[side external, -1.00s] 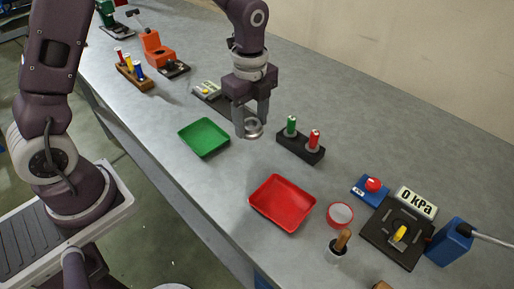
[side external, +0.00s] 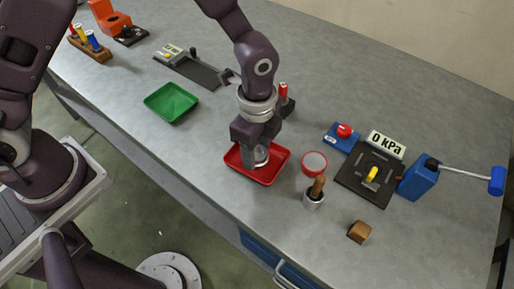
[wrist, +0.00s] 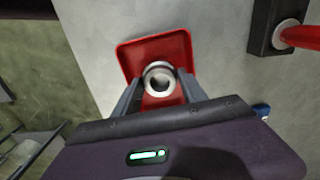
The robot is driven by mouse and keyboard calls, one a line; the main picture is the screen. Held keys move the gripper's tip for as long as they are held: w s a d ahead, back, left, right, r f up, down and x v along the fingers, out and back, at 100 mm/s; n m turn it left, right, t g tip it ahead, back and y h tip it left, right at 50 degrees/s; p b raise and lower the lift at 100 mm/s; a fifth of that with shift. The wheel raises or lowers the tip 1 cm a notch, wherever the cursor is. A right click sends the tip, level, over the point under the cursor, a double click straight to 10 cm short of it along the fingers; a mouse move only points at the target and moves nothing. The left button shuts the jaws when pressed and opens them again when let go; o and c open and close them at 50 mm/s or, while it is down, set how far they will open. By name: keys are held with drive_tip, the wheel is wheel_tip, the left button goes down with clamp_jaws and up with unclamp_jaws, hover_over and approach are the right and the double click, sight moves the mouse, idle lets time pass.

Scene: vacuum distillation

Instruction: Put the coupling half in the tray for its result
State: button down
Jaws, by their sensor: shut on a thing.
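The coupling half (wrist: 159,79) is a silvery metal ring with a dark bore. It also shows in the side external view (side external: 260,156). My gripper (side external: 257,152) is shut on it, with one finger on each side, over the red tray (side external: 277,173). The red tray also shows under the ring in the wrist view (wrist: 139,51). I cannot tell whether the ring touches the tray floor. The green tray (side external: 171,103) lies to the left on the bench and is empty.
A red-rimmed round dish (side external: 314,163) and a metal cup with a wooden-handled tool (side external: 314,194) stand close right of the red tray. A black plate with a yellow knob (side external: 368,180) and a "0 kPa" display (side external: 386,144) are farther right. The bench between the trays is clear.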

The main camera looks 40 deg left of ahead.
sight(257, 157)
drive_tip(key=shift+f, duration=0.25)
drive_tip(key=c, duration=0.9)
unclamp_jaws()
wheel_tip(257, 157, up, 12)
drive_tip(key=s+a+r+n+t, duration=0.1)
drive_tip(key=s+a+r+n, duration=0.25)
drive_tip(key=a+r, duration=0.2)
drive_tip(key=s+a+r+n+t, duration=0.2)
drive_tip(key=a+r+n, duration=0.2)
drive_tip(key=a+r, duration=0.15)
drive_tip(key=s+a+r+n+t, duration=0.1)
drive_tip(key=s+a+n, duration=0.1)
drive_tip(key=s+n, duration=0.1)
drive_tip(key=s+a+n, duration=0.2)
drive_tip(key=s+n, duration=0.1)
drive_tip(key=s, duration=0.1)
drive_tip(key=s+a+r+n+t, duration=0.1)
drive_tip(key=s+a+n, duration=0.1)
drive_tip(key=s+n, duration=0.1)
drive_tip(key=shift+s+a+r+n+t, duration=0.15)
drive_tip(key=shift+s+a+r, duration=0.05)
drive_tip(key=shift+s, duration=0.15)
drive_tip(key=shift+s+a+r+n+t, duration=0.1)
drive_tip(key=shift+s+a+r+t, duration=0.05)
drive_tip(key=shift+s, duration=0.2)
